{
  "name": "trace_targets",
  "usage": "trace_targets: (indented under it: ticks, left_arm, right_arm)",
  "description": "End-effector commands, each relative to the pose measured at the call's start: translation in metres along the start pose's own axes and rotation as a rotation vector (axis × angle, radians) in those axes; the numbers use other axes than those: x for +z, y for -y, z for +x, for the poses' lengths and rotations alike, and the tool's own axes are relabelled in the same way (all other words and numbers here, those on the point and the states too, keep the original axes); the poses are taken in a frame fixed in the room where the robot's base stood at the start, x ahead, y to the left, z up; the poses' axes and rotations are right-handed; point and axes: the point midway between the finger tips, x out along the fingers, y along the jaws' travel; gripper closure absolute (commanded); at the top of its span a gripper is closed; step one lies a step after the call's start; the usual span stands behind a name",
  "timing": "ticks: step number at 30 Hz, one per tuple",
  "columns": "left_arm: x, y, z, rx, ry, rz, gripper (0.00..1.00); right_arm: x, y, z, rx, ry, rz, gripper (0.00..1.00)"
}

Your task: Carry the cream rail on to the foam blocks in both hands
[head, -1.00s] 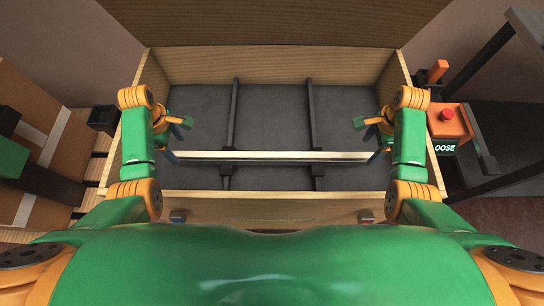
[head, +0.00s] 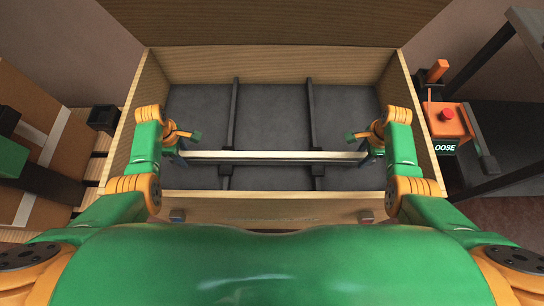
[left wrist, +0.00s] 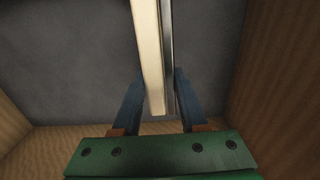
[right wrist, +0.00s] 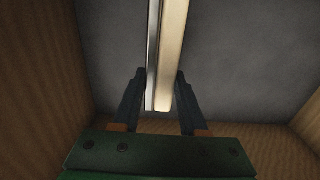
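The long cream rail (head: 273,157) lies left to right inside the wooden crate, low over its grey floor. My left gripper (head: 178,154) is at its left end and my right gripper (head: 371,153) is at its right end. In the left wrist view the rail (left wrist: 150,55) runs between two spread blue fingers (left wrist: 157,78). In the right wrist view the rail (right wrist: 168,55) runs between two spread dark fingers (right wrist: 160,76). Both grippers look open astride the rail, with slim gaps; contact is unclear. I cannot make out the foam blocks for certain.
Crate walls (head: 272,67) surround the rail on all sides. Two dark bars (head: 233,110) (head: 312,110) cross the grey floor. Two small blocks (head: 177,216) (head: 366,217) sit at the front wall. An orange box with a red button (head: 447,115) stands at right.

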Motion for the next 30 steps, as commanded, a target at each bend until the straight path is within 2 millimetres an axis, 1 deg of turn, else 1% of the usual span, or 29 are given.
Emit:
trace_targets:
  ticks: [1, 2, 30]
  left_arm:
    - [0.0, 0.0, -0.0001, 0.0, 0.0, 0.0, 0.95]
    - [0.0001, 0.0, -0.0001, 0.0, 0.0, 0.0, 1.0]
    - [0.0002, -0.0002, -0.0003, 0.0, 0.0, 0.0, 1.0]
  right_arm:
    - [0.0, -0.0001, -0.0001, 0.0, 0.0, 0.0, 0.95]
    - [0.0, -0.0001, -0.0001, 0.0, 0.0, 0.0, 1.0]
    - [0.0001, -0.0001, -0.0002, 0.001, 0.0, 0.0, 1.0]
